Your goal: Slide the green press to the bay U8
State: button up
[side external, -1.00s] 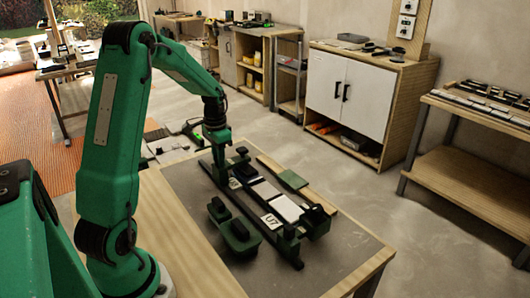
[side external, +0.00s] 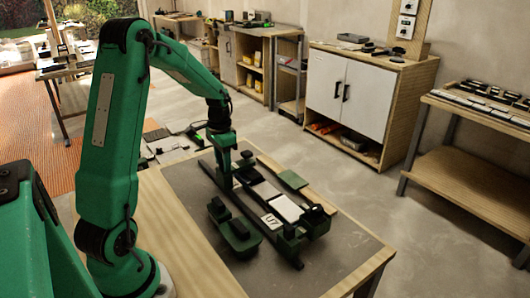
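My gripper (side external: 227,183) points down at the far left end of a dark rail assembly (side external: 258,228). Its fingers are too small and dark to tell whether they are open or whether they touch anything. A green block with a black top (side external: 316,222) stands at the near right end of the assembly. A green body with two black knobs (side external: 238,237) lies in front of the rail. I cannot tell for certain which of these is the press. A white label reading U7 (side external: 270,220) sits beside a white tile (side external: 287,208). I cannot read a U8 label.
The assembly stands on a grey mat (side external: 345,254) on a wooden bench. A flat green plate (side external: 292,180) lies on a wooden strip behind it. A black knobbed part (side external: 245,158) stands near my gripper. The mat's right side is clear.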

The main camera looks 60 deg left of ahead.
jog(key=shift+r, duration=3.45)
jog(key=shift+d+r, duration=0.4)
jog(key=shift+d, duration=0.1)
jog(key=s+d+r+t, duration=0.1)
jog(key=s+d+r, duration=0.1)
jog(key=d+r, duration=0.3)
jog(key=s+d+r+t, duration=0.1)
jog(key=s+d+r, duration=0.1)
jog(key=d, duration=0.5)
jog(key=s+d+r+t, duration=0.1)
jog(key=s+d+t, duration=0.2)
jog(key=s+d, duration=0.6)
jog(key=shift+s+d+t, duration=0.3)
jog(key=shift+d, duration=0.5)
